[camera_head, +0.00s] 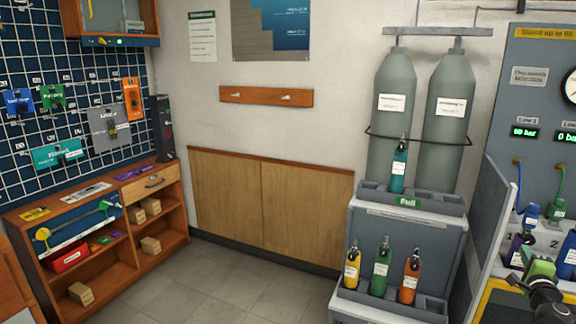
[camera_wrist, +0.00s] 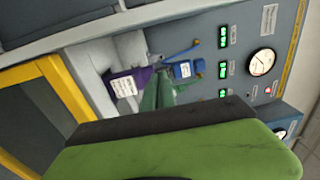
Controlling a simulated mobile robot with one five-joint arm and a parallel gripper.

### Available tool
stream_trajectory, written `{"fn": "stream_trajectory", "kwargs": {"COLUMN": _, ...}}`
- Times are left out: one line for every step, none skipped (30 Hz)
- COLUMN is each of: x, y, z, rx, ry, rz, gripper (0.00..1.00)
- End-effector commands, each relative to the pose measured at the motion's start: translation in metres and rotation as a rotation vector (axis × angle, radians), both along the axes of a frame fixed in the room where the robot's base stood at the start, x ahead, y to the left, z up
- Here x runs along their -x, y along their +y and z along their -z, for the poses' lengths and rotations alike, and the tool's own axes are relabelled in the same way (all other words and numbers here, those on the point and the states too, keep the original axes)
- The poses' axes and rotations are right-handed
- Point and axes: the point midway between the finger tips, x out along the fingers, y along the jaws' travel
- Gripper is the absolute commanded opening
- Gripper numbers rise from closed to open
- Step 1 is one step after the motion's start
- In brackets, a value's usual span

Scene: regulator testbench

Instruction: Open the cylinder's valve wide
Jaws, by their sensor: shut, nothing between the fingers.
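A purple cylinder (camera_head: 520,250) with a white label stands at the test bench on the right. It also shows sideways in the wrist view (camera_wrist: 125,84). A blue regulator (camera_head: 531,213) with a hose sits just above it, and shows beside it in the wrist view (camera_wrist: 182,70). A green part (camera_wrist: 157,95) lies next to them, partly hidden. The cylinder's valve cannot be made out clearly. My green and black gripper (camera_head: 538,270) is shut and empty, in front of the bench. It fills the lower wrist view (camera_wrist: 175,140).
The bench panel (camera_head: 537,100) carries a gauge (camera_wrist: 262,62) and green displays. A grey side wall (camera_head: 491,235) stands left of the bench. A rack (camera_head: 405,225) holds several small cylinders. Two large tanks (camera_head: 393,115) stand behind it. The floor (camera_head: 220,285) at centre left is clear.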

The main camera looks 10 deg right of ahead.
Motion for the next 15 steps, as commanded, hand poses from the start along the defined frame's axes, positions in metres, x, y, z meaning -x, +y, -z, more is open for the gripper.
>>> {"fn": "stream_trajectory", "kwargs": {"x": -0.009, "y": -0.007, "z": -0.001, "rx": 0.0, "ry": 0.0, "rz": -0.002, "gripper": 0.0}}
{"fn": "stream_trajectory", "kwargs": {"x": -0.013, "y": -0.01, "z": -0.001, "rx": 0.0, "ry": 0.0, "rz": -0.002, "gripper": 0.0}}
{"fn": "stream_trajectory", "kwargs": {"x": -0.018, "y": -0.013, "z": -0.001, "rx": 0.0, "ry": 0.0, "rz": -0.003, "gripper": 0.0}}
{"fn": "stream_trajectory", "kwargs": {"x": -0.021, "y": -0.016, "z": -0.001, "rx": 0.0, "ry": 0.0, "rz": -0.003, "gripper": 0.0}}
{"fn": "stream_trajectory", "kwargs": {"x": -0.024, "y": -0.018, "z": -0.001, "rx": 0.0, "ry": 0.0, "rz": -0.002, "gripper": 0.0}}
{"fn": "stream_trajectory", "kwargs": {"x": -0.027, "y": -0.02, "z": -0.001, "rx": 0.0, "ry": 0.0, "rz": -0.002, "gripper": 0.0}}
{"fn": "stream_trajectory", "kwargs": {"x": -0.028, "y": -0.021, "z": -0.002, "rx": 0.0, "ry": 0.0, "rz": -0.001, "gripper": 0.0}}
{"fn": "stream_trajectory", "kwargs": {"x": -0.029, "y": -0.022, "z": -0.002, "rx": 0.0, "ry": 0.0, "rz": -0.001, "gripper": 0.0}}
{"fn": "stream_trajectory", "kwargs": {"x": -0.031, "y": -0.023, "z": -0.002, "rx": 0.0, "ry": 0.0, "rz": -0.001, "gripper": 0.0}}
{"fn": "stream_trajectory", "kwargs": {"x": -0.031, "y": -0.023, "z": -0.002, "rx": 0.0, "ry": 0.0, "rz": -0.001, "gripper": 0.0}}
{"fn": "stream_trajectory", "kwargs": {"x": -0.031, "y": -0.023, "z": -0.002, "rx": 0.0, "ry": 0.0, "rz": -0.001, "gripper": 0.0}}
{"fn": "stream_trajectory", "kwargs": {"x": -0.031, "y": -0.023, "z": -0.002, "rx": 0.0, "ry": 0.0, "rz": -0.001, "gripper": 0.0}}
{"fn": "stream_trajectory", "kwargs": {"x": -0.031, "y": -0.023, "z": -0.001, "rx": 0.0, "ry": 0.0, "rz": -0.001, "gripper": 0.0}}
{"fn": "stream_trajectory", "kwargs": {"x": -0.031, "y": -0.023, "z": -0.001, "rx": 0.0, "ry": 0.0, "rz": -0.001, "gripper": 0.0}}
{"fn": "stream_trajectory", "kwargs": {"x": -0.031, "y": -0.022, "z": -0.001, "rx": 0.0, "ry": 0.0, "rz": -0.001, "gripper": 0.0}}
